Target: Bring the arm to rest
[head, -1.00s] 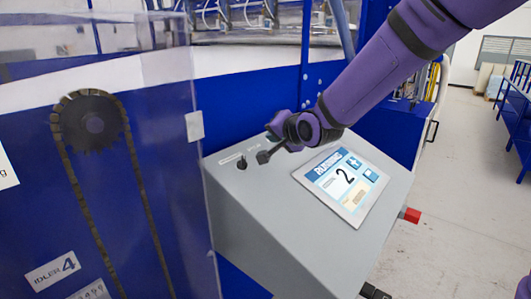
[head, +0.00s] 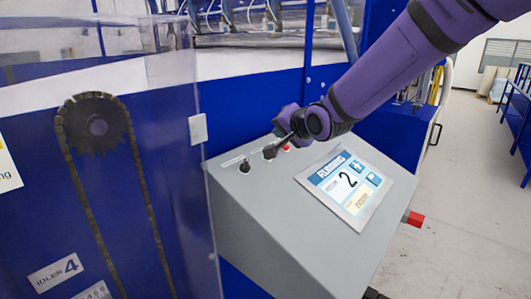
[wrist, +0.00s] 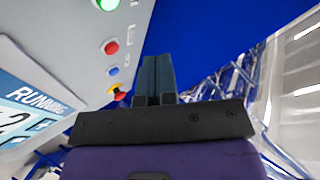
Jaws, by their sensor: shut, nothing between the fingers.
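My purple arm (head: 385,75) reaches in from the upper right, over the grey control console (head: 250,240). My gripper (head: 276,150) is at the console's upper edge, by the switches. In the wrist view, the gripper's dark fingers (wrist: 158,75) are shut together with nothing between them. They point past the panel's edge towards a blue surface. The head view does not clearly show whether the fingertips touch the panel.
The console's touchscreen (head: 346,184) reads "RUNNING" and "2". The wrist view shows a lit green button (wrist: 108,4), a red button (wrist: 110,47) and a red-and-yellow knob (wrist: 117,92). A clear guard (head: 170,200) stands left. Floor at right (head: 460,200) is open.

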